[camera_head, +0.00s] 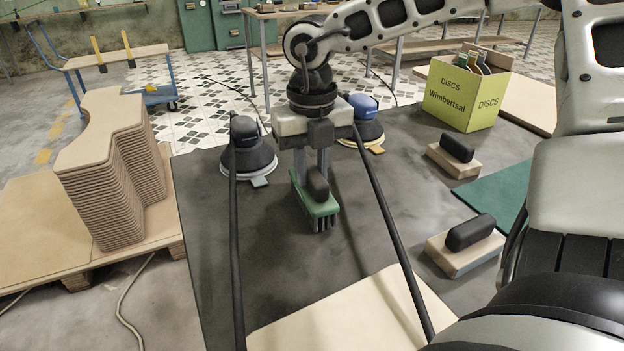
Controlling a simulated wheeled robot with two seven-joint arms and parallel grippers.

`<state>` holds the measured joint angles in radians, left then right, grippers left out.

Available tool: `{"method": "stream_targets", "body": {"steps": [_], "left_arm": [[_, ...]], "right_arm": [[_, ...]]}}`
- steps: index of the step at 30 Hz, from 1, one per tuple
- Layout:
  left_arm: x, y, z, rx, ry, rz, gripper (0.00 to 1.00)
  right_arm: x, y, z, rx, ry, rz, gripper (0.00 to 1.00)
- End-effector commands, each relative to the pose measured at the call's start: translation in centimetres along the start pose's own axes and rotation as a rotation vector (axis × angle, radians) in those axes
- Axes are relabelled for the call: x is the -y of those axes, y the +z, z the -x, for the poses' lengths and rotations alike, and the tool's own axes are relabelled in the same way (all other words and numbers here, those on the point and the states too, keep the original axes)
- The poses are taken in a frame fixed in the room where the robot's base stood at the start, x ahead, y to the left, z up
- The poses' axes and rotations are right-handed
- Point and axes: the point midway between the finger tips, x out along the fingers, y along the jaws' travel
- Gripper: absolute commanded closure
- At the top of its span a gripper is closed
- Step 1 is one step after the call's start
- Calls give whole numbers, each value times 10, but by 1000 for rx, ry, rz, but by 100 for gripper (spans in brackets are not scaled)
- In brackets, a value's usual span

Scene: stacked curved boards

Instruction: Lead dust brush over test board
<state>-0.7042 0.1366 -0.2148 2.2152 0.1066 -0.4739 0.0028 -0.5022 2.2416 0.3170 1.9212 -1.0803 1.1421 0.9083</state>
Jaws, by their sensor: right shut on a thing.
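My right gripper (317,165) is shut on a green dust brush (315,203) with dark bristles pointing down. It holds the brush over the dark table top, on the far side of a pale beige board (345,316). This board, which looks like the test board, lies flat at the near edge of the picture, with its near part cut off. The brush is not over the board. I cannot tell whether the bristles touch the table. My left gripper is not in view.
Two sanders, one grey-topped (246,158) and one blue-topped (364,108), stand beside my gripper. Long dark hoses or rods run toward the board. Two sanding blocks (466,246) (454,158) and a yellow discs box (465,95) are right. Stacked curved boards (118,180) stand left.

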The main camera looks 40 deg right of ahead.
Motion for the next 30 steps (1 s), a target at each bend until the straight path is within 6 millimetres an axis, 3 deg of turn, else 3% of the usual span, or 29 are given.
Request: {"method": "stream_targets", "body": {"steps": [18, 30], "left_arm": [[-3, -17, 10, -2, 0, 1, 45], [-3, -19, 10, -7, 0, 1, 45]], "right_arm": [[0, 0, 39, 2, -1, 0, 100], [0, 0, 40, 1, 0, 0, 100]]}}
